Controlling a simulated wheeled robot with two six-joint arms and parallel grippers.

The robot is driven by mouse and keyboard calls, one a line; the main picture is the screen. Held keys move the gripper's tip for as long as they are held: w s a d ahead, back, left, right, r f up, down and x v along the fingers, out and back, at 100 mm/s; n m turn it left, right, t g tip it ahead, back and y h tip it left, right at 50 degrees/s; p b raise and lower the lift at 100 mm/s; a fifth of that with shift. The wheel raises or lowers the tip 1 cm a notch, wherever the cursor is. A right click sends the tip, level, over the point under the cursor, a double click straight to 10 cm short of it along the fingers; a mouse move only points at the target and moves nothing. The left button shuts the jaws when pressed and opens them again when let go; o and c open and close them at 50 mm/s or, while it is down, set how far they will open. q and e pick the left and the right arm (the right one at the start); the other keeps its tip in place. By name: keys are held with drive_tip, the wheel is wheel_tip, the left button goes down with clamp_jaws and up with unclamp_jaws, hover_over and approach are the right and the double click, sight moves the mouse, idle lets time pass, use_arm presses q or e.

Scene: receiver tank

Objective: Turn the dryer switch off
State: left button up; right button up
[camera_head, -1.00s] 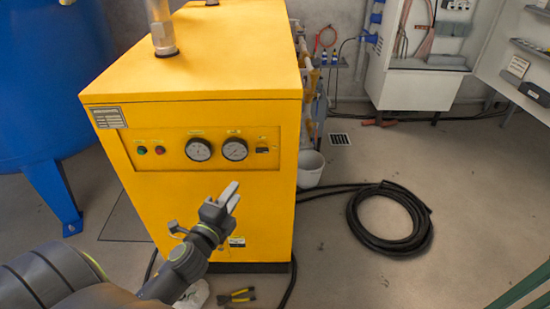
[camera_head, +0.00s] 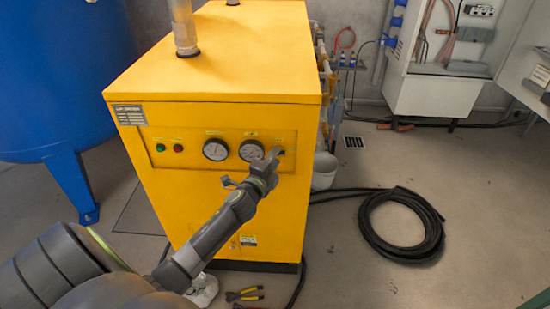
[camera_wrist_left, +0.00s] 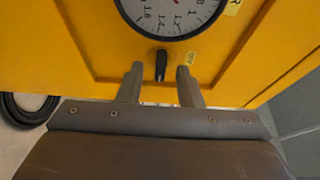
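The yellow dryer (camera_head: 215,75) stands in the middle of the head view. Its front panel carries a green and a red button and two round gauges. My left gripper (camera_head: 274,154) is at the panel, just right of the right gauge (camera_head: 251,150), and largely hides the dryer switch there. In the left wrist view the switch (camera_wrist_left: 161,66) is a small black lever below a gauge (camera_wrist_left: 172,12). It shows between the two apart fingertips of my left gripper (camera_wrist_left: 160,72). I cannot tell whether the fingers touch it. My right gripper is out of view.
A blue tank (camera_head: 60,80) stands left of the dryer. Pliers (camera_head: 243,294) lie on the floor in front. The floor at the right is mostly clear.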

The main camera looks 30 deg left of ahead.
use_arm(q)
drive_tip(key=shift+w, duration=0.5)
clamp_jaws()
